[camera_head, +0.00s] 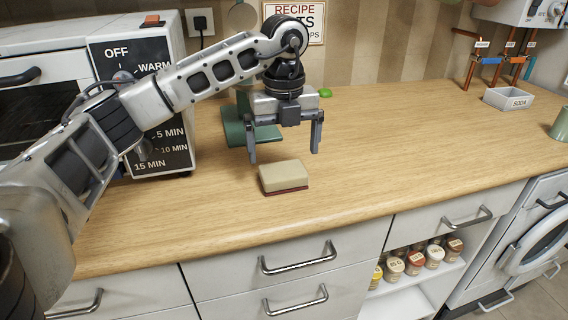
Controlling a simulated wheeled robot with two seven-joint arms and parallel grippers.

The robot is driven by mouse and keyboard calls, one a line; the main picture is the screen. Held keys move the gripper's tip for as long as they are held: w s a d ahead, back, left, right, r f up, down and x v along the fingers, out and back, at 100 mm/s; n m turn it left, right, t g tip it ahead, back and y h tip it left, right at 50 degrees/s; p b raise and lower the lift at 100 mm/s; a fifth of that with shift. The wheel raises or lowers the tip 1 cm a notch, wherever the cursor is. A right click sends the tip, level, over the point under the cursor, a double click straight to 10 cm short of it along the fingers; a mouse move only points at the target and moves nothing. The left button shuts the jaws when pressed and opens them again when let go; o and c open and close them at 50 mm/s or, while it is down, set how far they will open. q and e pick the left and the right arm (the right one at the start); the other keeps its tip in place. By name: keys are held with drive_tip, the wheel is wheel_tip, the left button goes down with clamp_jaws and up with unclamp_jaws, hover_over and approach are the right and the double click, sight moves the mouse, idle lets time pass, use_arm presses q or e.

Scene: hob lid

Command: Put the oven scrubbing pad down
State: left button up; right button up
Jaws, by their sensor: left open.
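The scrubbing pad (284,176), a beige block with a dark red underside, lies flat on the wooden counter (400,150) near its front edge. My left gripper (283,156) points down from above, with its two fingers spread wide and nothing between them. The fingertips appear above and behind the pad, apart from it. My right gripper does not show in the head view.
A toaster oven (150,100) with a dial panel stands at the left. A green item (236,127) lies behind my gripper, partly hidden. The counter's middle is clear.

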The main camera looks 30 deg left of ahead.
sight(284, 169)
use_arm(q)
wheel_tip(284, 169, up, 6)
drive_tip(key=shift+r, duration=0.15)
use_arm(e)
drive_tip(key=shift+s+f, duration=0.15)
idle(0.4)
